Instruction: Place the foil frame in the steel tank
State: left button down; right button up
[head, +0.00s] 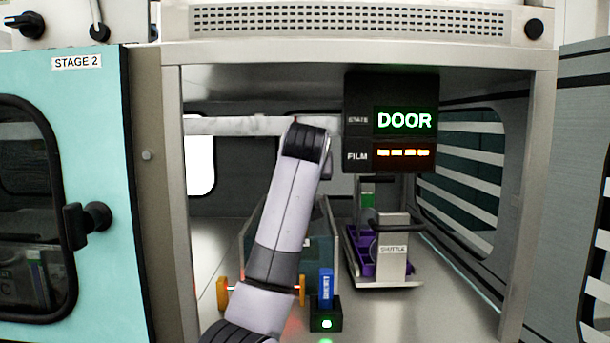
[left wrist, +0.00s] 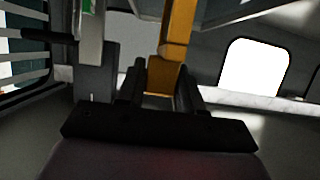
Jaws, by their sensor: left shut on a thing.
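My left arm reaches into the open cabinet in the head view and covers its own gripper. In the left wrist view my left gripper (left wrist: 163,82) is shut on an orange upright bar (left wrist: 178,45). I cannot tell whether this bar belongs to the foil frame; no foil shows clearly. A grey metal-walled box (head: 249,246), which may be the steel tank, stands behind my arm in the head view, mostly hidden. Two orange grips, one at the left (head: 222,293) and one at the right (head: 301,290), show either side of my arm. My right gripper is out of view.
A shuttle (head: 392,264) with a purple part stands on the cabinet floor at right. A blue block (head: 326,287) sits on a black box with a green light. A display (head: 391,122) reading DOOR hangs above. Bare floor lies at front right.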

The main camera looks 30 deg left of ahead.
pick_arm(q)
jog(key=shift+f, duration=0.55)
jog(key=c, duration=0.7)
grip_release()
jog(key=shift+r, duration=0.75)
jog(key=shift+b+v, duration=1.65)
jog(key=shift+v, duration=4.35)
